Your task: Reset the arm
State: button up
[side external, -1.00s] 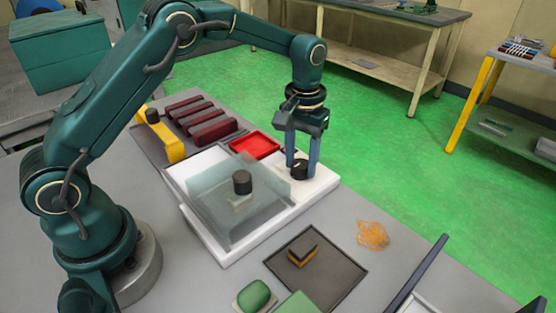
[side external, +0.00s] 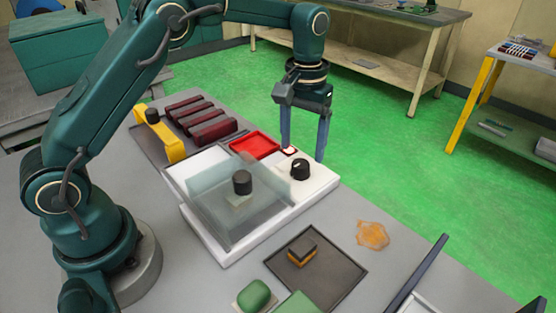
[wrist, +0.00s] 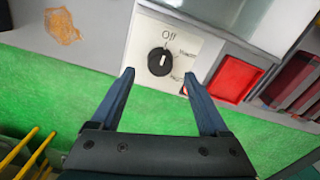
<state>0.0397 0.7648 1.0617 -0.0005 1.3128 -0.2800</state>
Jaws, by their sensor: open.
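My gripper (side external: 304,153) is open and empty, with its blue fingers pointing down above and behind the black knob (side external: 300,169). The knob sits on the right end of the white machine base (side external: 322,184). In the wrist view my gripper (wrist: 158,75) has its fingers spread apart with nothing between them. There the knob (wrist: 160,61) lies past the fingertips, apart from them. Its white mark stands near upright, a little off the "Off" label. Two other labels beside the knob are partly readable.
A clear tilted cover (side external: 220,205) with a black handle (side external: 242,182) stands on the base. A red tray (side external: 255,145) and several dark red blocks (side external: 200,118) lie behind. A dark mat (side external: 335,270) bears a small block (side external: 302,251). An orange tangle (side external: 372,235) lies at right.

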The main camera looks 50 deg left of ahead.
jog(key=shift+r, duration=0.45)
jog(key=s+r+t, duration=0.4)
jog(key=s+r, duration=0.3)
jog(key=r, duration=0.6)
jog(key=s+f+m, duration=0.1)
jog(key=s+f, duration=0.2)
jog(key=s, duration=0.4)
jog(key=s+a+f+m+t, duration=0.1)
jog(key=s+f, duration=0.2)
jog(key=s, duration=0.3)
jog(key=shift+s+a+f+m+t, duration=0.2)
jog(key=shift+s+a+m+t, duration=0.1)
jog(key=shift+s+m, duration=0.1)
